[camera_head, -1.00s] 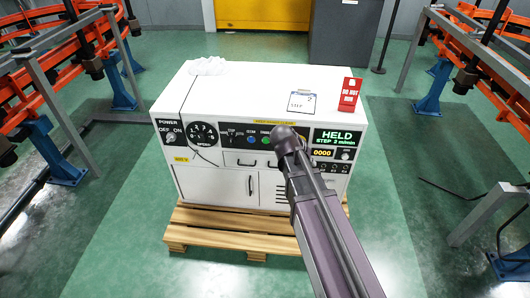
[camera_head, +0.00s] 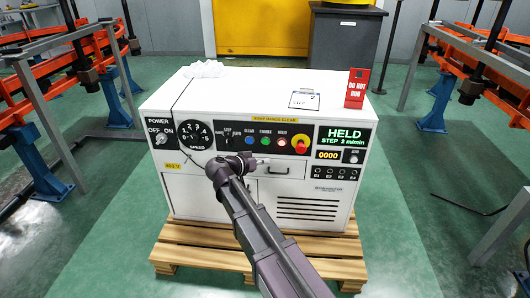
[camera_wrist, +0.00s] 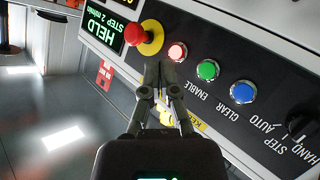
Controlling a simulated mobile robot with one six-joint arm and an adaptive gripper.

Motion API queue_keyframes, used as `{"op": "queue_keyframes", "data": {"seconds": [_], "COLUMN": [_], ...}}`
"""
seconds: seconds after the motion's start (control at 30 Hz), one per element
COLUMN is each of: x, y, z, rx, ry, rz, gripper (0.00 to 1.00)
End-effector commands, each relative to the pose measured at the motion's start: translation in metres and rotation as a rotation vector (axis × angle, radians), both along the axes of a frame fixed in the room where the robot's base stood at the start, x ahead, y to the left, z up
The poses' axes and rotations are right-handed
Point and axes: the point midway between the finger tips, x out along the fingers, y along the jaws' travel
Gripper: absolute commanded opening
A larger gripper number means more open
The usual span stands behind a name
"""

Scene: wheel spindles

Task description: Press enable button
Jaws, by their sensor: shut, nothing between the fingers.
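The green ENABLE button (camera_head: 265,142) is on the dark front panel of the white cabinet, between the blue CLEAR button (camera_head: 249,141) and a red button (camera_head: 282,142). In the wrist view, where lettering is inverted, the green button (camera_wrist: 208,70) is unobstructed, right of my fingertips. My gripper (camera_wrist: 158,66) is shut and empty, its tips nearest the red button (camera_wrist: 178,51) and the red emergency stop (camera_wrist: 139,34) on its yellow base. In the head view my gripper (camera_head: 262,160) is just below the button row; contact with the panel cannot be told.
The display (camera_head: 344,138) reads HELD, STEP 2 m/min. A speed dial (camera_head: 195,136) and selector switches are left of the buttons. A red DO NOT RUN sign (camera_head: 356,88) and a clipboard (camera_head: 305,99) are on top. The cabinet stands on a wooden pallet (camera_head: 205,252).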

Motion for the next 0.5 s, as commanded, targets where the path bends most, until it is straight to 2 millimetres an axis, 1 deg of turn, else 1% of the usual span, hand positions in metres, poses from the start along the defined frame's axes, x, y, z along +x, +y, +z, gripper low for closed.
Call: {"op": "queue_keyframes", "data": {"seconds": [0.03,0.13,0.5], "x": [0.0014,0.0019,0.0018], "y": [0.005,0.0097,0.011], "z": [-0.0049,-0.0042,-0.0028], "rx": [-0.002,-0.007,-0.008], "ry": [-0.013,-0.029,-0.033], "rz": [0.005,0.009,0.01], "gripper": [0.0,0.0,0.0]}}
